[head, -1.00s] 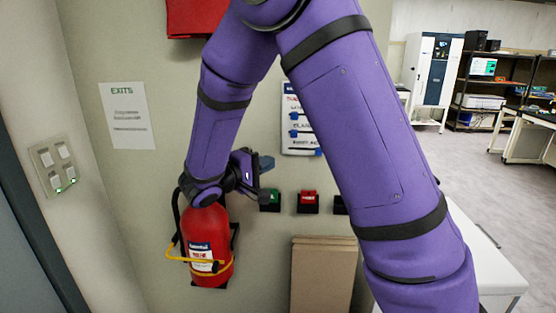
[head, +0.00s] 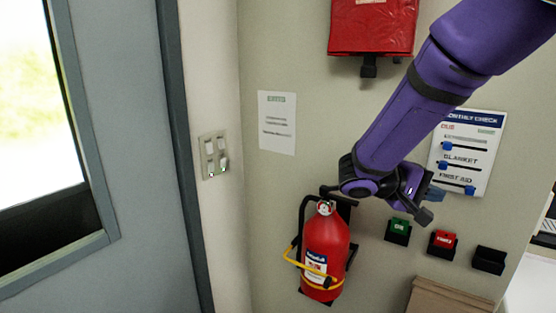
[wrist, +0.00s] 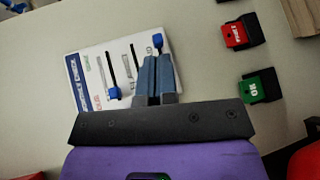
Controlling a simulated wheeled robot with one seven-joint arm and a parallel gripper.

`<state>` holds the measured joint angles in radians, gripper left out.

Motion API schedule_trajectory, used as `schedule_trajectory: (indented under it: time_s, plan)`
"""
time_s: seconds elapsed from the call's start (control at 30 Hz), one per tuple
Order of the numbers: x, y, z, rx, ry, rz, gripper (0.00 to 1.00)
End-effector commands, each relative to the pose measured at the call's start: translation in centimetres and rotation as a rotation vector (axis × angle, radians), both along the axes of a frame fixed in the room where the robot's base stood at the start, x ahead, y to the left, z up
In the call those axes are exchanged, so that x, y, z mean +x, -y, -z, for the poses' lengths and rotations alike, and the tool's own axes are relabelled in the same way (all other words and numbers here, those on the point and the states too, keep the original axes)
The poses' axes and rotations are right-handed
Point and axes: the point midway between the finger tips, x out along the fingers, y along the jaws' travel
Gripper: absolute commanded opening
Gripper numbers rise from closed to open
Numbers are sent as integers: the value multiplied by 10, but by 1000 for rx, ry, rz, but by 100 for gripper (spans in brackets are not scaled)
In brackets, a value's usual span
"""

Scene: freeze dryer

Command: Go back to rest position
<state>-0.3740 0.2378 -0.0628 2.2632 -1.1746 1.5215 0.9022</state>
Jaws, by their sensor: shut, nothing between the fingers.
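My gripper (head: 432,194) is at the end of my purple arm, in front of the wall between the fire extinguisher and the monthly check board. In the wrist view my gripper (wrist: 154,75) has its two blue-grey fingers together, with nothing held. The monthly check board (head: 468,150), white with blue sliders, hangs behind and to the right of it. It also shows in the wrist view (wrist: 90,62), partly covered by the fingers. The red fire extinguisher (head: 328,246) hangs below and left of my gripper.
A green tag holder (head: 398,230), a red one (head: 442,242) and a black empty-looking one (head: 489,260) line the wall. A red pouch (head: 372,25) hangs above. A switch plate (head: 214,155), a paper sign (head: 277,122) and a door (head: 130,200) are left. Cardboard (head: 448,299) leans below.

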Motion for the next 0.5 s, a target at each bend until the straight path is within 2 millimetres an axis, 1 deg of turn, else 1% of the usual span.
schedule_trajectory:
  time_s: [0.03,0.2,0.37,0.5]
  plan:
    - [-14,7,-7,64,-3,30,0]
    - [-57,19,-18,286,-27,96,0]
    - [-94,21,-26,497,-20,120,0]
    - [-123,17,-32,677,10,110,0]
